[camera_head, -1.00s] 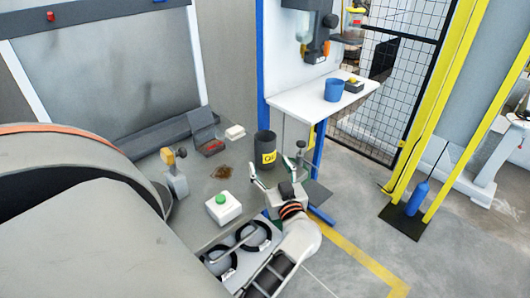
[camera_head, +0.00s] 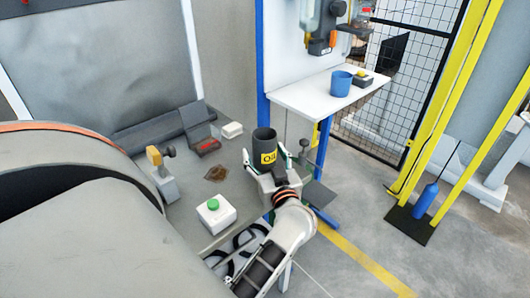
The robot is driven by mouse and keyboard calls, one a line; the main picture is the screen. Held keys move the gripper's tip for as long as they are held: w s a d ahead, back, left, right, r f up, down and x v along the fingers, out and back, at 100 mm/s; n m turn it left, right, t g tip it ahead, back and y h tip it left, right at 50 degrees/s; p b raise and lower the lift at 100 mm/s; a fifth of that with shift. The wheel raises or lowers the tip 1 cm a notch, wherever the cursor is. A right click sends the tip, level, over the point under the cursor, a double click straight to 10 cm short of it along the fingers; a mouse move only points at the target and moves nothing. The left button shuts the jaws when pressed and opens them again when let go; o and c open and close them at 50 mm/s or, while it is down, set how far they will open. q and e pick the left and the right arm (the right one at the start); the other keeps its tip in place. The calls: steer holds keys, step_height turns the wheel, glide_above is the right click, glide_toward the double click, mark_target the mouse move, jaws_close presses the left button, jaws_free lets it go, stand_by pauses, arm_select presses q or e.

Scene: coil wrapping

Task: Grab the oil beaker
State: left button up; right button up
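The oil beaker (camera_head: 264,141) is a dark cylinder with a yellow "Oil" label. It stands upright on the grey work table (camera_head: 222,150), near the table's right edge. My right gripper (camera_head: 265,157) reaches up from the bottom of the picture. Its two fingers are spread, one on the left and one on the right of the beaker. They look open, with small gaps to the beaker's sides; any contact is hard to tell. The palm is just in front of the label. My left gripper is not in view.
A large grey coil (camera_head: 70,220) fills the left. A white box with a green button (camera_head: 215,213) and a tool with a yellow head (camera_head: 160,170) stand on the table. A brown spill (camera_head: 215,174) lies left of the beaker. A white shelf (camera_head: 310,105) holds a blue cup (camera_head: 341,83).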

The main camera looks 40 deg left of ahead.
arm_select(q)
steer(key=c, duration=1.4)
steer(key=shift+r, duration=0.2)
